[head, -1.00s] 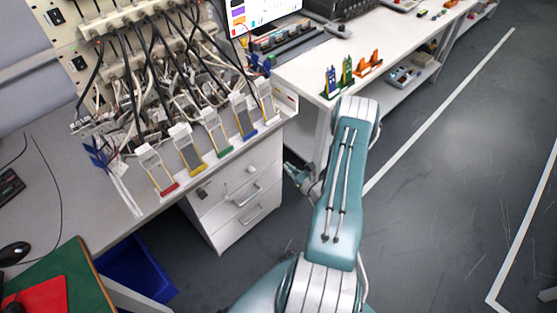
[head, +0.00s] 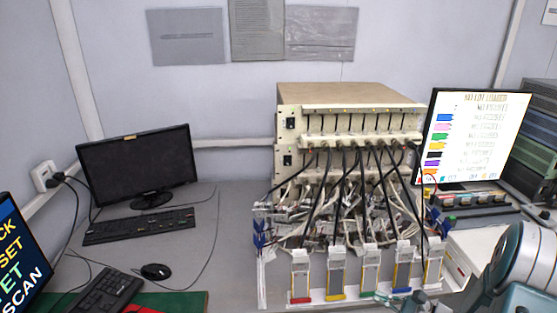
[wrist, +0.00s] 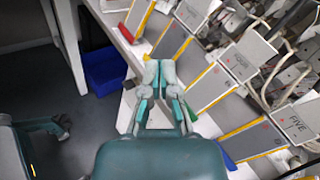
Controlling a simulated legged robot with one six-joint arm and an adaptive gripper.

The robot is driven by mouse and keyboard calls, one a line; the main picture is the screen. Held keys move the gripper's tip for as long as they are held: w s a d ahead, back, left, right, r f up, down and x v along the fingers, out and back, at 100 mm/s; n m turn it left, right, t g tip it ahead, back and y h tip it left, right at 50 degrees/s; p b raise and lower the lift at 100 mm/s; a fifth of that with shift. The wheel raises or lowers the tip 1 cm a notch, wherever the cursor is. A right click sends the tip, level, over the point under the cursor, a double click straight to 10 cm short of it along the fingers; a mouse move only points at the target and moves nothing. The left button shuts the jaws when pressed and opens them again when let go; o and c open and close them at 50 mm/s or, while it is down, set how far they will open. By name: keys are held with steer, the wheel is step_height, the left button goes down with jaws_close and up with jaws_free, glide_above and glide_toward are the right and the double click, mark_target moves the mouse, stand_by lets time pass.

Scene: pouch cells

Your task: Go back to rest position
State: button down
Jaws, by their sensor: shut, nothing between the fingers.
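My gripper (wrist: 159,80) is in the middle of the wrist view, its fingertips together with nothing between them. It is in front of the row of cell holders with coloured edges, apart from them as far as I can tell. A holder marked FIVE (wrist: 293,125) is at the right of the wrist view. The holders, with red (head: 301,275), yellow (head: 335,273), green (head: 371,270) and blue (head: 402,268) bases, stand along the bench edge.
The cabled test rack (head: 349,120) stands behind the holders. A monitor (head: 137,165), keyboard (head: 138,225) and mouse (head: 156,271) are on the left of the bench. A lit screen (head: 473,137) is at the right. A blue bin (wrist: 105,68) sits below the bench.

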steer(key=s+a+r+n+g+h, duration=0.4)
steer(key=s+a+r+n+g, duration=0.55)
steer(key=a+r+n, duration=0.35)
steer(key=s+r+n+t+h, duration=0.5)
steer(key=s+r+n+h, duration=0.3)
steer(key=s, duration=0.2)
steer(key=shift+s+d+r, duration=0.15)
steer(key=shift+d+r, duration=0.05)
steer(key=shift+r, duration=0.15)
